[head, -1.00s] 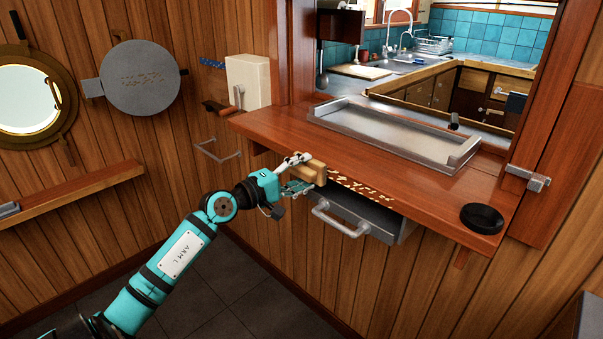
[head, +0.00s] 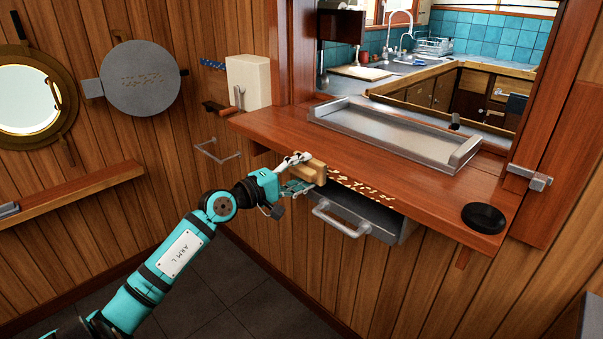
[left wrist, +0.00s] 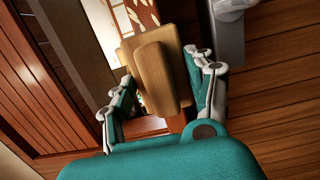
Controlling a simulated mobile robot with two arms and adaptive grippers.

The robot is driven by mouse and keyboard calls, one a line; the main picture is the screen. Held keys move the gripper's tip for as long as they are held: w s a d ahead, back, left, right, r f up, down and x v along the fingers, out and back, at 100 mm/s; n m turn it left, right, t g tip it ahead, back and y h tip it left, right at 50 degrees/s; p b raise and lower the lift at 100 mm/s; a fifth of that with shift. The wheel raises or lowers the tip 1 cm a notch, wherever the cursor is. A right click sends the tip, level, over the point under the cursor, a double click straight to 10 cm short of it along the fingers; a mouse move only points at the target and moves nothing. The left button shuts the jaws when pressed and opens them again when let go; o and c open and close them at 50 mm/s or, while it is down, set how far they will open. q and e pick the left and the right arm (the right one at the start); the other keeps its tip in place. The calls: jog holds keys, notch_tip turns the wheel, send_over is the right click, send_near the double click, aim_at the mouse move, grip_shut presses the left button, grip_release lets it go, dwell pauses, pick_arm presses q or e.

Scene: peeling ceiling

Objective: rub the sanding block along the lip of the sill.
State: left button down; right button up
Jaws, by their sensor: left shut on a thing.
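The sanding block (head: 309,170) is a tan block at the front lip of the reddish wooden sill (head: 270,128). It looks to be against the lip; exact contact is hard to tell. My left gripper (head: 298,171) is shut on it, coming from the left. In the left wrist view the block (left wrist: 155,70) sits between the fingers of the gripper (left wrist: 160,88). Pale worn patches (head: 360,186) run along the lip just right of the block. My right gripper is not in view.
A metal tray (head: 345,126) lies on the sill. A black round puck (head: 484,218) sits near the sill's right end. A grey drawer (head: 365,216) with a handle is under the lip, close to my gripper. A white box (head: 248,81) stands at the left end.

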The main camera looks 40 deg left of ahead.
aim_at(309, 179)
pick_arm(q)
jog(key=shift+w, duration=0.1)
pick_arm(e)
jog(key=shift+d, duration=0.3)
pick_arm(q)
jog(key=shift+w, duration=0.4)
jog(key=shift+b, duration=0.3)
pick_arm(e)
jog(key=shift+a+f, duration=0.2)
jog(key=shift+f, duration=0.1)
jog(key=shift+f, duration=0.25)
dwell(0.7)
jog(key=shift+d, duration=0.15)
pick_arm(q)
jog(key=d+p, duration=0.3)
jog(key=shift+s+r, duration=0.2)
jog(key=shift+r, duration=0.05)
jog(key=shift+d, duration=0.3)
jog(key=shift+d+f, duration=0.1)
jog(key=shift+f, duration=0.15)
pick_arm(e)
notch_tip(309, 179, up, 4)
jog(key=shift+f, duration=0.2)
